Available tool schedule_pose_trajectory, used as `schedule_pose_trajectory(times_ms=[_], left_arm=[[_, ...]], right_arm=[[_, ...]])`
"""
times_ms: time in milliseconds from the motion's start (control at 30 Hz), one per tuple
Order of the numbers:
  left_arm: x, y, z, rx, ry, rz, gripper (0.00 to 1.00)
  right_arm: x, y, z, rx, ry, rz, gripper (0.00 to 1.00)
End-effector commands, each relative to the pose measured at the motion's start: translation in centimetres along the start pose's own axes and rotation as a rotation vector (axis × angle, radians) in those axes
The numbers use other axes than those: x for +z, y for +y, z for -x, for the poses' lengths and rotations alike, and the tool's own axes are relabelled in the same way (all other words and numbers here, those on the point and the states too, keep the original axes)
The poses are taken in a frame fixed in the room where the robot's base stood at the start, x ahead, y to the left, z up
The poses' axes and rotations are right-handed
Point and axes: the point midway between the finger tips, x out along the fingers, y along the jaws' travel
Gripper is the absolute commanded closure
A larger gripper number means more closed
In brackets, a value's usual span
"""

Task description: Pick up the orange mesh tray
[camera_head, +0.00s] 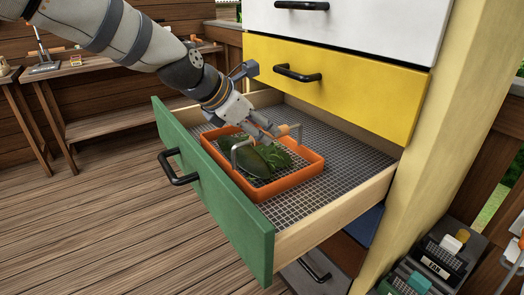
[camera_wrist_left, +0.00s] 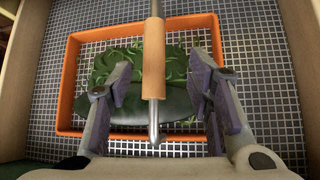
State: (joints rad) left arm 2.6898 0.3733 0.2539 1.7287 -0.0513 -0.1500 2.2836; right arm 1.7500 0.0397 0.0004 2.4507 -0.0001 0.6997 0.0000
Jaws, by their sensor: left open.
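The orange mesh tray (camera_head: 318,165) lies in the open green-fronted drawer and holds dark green leafy pieces (camera_head: 258,162). In the left wrist view its orange rim (camera_wrist_left: 66,95) frames the leaves. A metal handle with a wooden grip (camera_wrist_left: 153,65) arches over the tray. My left gripper (camera_head: 262,134) is above the tray, its fingers pointing down at it. In the left wrist view, its two fingers are spread on either side of the wooden grip, with gaps on both sides. The gripper is open and empty. My right gripper is not in view.
The green drawer front (camera_head: 215,195) has a black handle (camera_head: 180,168). A closed yellow drawer (camera_head: 340,85) is just above and behind. The drawer's mesh floor (camera_head: 350,165) is bare right of the tray. A wooden bench (camera_head: 95,85) stands at the left.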

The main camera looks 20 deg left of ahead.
Motion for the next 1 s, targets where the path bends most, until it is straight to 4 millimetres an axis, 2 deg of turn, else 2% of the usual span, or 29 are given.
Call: schedule_pose_trajectory(times_ms=[33,133,333,433,633,667,833,867,1000], left_arm=[[-0.7,-0.1,-1.5,-0.008,0.012,0.002,0.54],[-0.6,0.0,-2.6,-0.006,0.010,0.002,0.54],[-0.8,0.6,-6.4,-0.008,0.011,0.003,0.54],[-0.5,0.6,-7.1,-0.005,0.007,0.001,0.54],[-0.1,0.7,-6.9,-0.001,0.002,0.000,0.54],[-0.1,0.7,-6.8,-0.001,0.002,0.000,0.58],[-0.2,0.7,-6.8,-0.001,0.002,0.000,0.97],[-0.2,0.7,-6.8,-0.001,0.002,0.000,1.00],[-0.1,0.7,-6.8,0.000,0.000,-0.001,1.00]], right_arm=[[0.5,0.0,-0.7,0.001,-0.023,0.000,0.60],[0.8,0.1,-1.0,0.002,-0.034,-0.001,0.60],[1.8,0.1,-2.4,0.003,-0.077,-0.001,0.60],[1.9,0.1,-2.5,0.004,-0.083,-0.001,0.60],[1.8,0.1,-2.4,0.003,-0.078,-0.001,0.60],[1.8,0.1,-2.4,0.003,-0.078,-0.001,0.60],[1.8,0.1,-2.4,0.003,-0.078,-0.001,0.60],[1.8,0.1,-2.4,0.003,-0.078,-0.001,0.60],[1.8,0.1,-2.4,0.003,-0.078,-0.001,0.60]])
